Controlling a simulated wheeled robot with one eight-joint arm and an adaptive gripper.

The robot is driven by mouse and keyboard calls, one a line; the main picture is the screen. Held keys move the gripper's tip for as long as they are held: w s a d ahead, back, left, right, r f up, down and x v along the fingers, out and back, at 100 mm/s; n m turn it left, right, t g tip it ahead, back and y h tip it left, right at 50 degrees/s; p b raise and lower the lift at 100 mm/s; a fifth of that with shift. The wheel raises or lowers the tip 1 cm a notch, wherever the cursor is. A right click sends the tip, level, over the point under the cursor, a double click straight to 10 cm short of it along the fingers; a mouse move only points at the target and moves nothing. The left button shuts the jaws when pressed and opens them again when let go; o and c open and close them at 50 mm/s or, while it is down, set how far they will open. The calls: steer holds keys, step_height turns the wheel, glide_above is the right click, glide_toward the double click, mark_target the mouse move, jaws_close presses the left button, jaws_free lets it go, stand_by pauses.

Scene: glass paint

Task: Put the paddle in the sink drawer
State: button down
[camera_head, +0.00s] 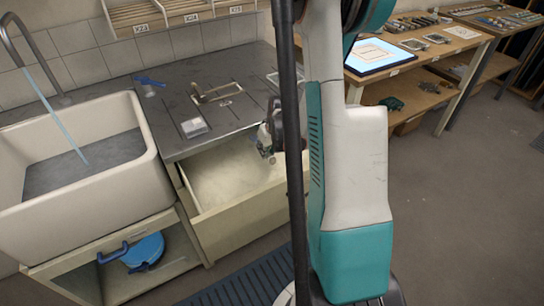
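The sink drawer (240,218) is pulled open below the grey counter, right of the sink. Its pale inside shows no object in the visible part; my arm hides its right end. My gripper (266,152) hangs by the counter's front edge, above the open drawer. It is small, dark and partly behind a black post, so its fingers and anything between them are unclear. A brown, wooden-looking tool (206,95) lies on the counter over a light rectangular plate. I cannot tell whether it is the paddle; no other clear paddle shows.
A white sink (125,185) with a running tap stands left. A blue round item (144,250) is on the shelf under it. A small pale box (194,127) and a blue item (150,81) sit on the counter. A wooden workbench (420,62) stands right; floor there is clear.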

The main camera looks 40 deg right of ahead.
steer(key=shift+s+d, duration=0.25)
steer(key=shift+d, duration=0.7)
steer(key=shift+d+f+b, duration=0.25)
steer(key=shift+f+b, duration=0.05)
steer(key=shift+b, duration=0.1)
step_height(320, 180, down, 3)
steer(key=shift+f+b, duration=0.1)
steer(key=shift+b, duration=0.8)
steer(key=shift+a+r, duration=0.1)
steer(key=shift+r, duration=0.1)
steer(key=shift+f, duration=0.15)
steer(key=c, duration=1.5)
jaws_free()
steer(key=p+v, duration=0.5)
steer(key=v, duration=0.7)
steer(key=shift+s, duration=0.15)
